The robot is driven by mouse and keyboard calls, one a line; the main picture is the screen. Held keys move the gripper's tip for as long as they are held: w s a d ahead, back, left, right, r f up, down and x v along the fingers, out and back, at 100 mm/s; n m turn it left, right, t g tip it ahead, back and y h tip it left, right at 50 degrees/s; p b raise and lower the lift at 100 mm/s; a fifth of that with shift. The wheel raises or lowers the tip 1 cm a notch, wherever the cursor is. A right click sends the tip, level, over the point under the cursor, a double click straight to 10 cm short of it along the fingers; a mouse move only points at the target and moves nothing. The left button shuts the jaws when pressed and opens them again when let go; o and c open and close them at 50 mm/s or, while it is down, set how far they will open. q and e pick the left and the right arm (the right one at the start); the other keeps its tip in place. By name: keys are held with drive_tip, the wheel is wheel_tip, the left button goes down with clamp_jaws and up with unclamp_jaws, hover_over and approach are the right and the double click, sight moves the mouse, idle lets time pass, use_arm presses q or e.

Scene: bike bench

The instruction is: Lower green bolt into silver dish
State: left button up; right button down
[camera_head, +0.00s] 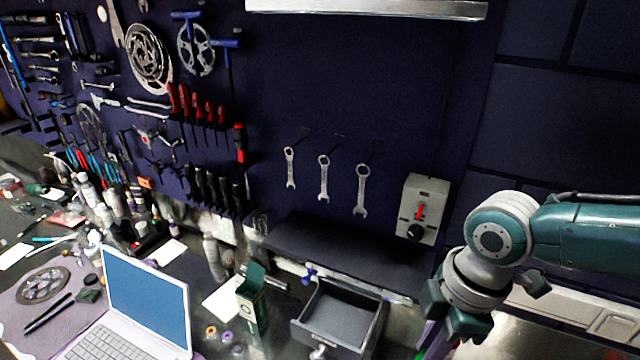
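My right arm comes in from the right, and its teal and grey wrist end (470,290) hangs over the bench at the lower right. The fingers cannot be made out, so I cannot tell whether this gripper is open or shut, or holds anything. A small purple and green thing (430,335) shows just left of the wrist, partly hidden; I cannot tell what it is. I cannot make out the green bolt or the silver dish. My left gripper is not in view.
An open grey drawer (340,315) juts out under a dark shelf. A green box (252,305), small rings (211,332) and a laptop (145,300) stand to its left. A switch box (420,208) is on the wall. Several wrenches (323,180) hang behind.

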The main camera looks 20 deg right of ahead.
drive_tip(key=s+d+f+b, duration=0.1)
drive_tip(key=s+f+b, duration=0.3)
drive_tip(key=s+f, duration=0.3)
drive_tip(key=s+d+f+b, duration=0.2)
drive_tip(key=s+f+b, duration=0.3)
drive_tip(key=s, duration=1.1)
drive_tip(key=s+d+f+b, duration=0.2)
drive_tip(key=s+f+b, duration=0.2)
drive_tip(key=s+f, duration=0.7)
drive_tip(key=shift+s+d+f+b, duration=0.15)
drive_tip(key=shift+s+b, duration=0.15)
drive_tip(key=shift+s, duration=0.2)
wheel_tip(320, 180, down, 3)
drive_tip(key=shift+r+b, duration=0.2)
drive_tip(key=shift+b, duration=1.05)
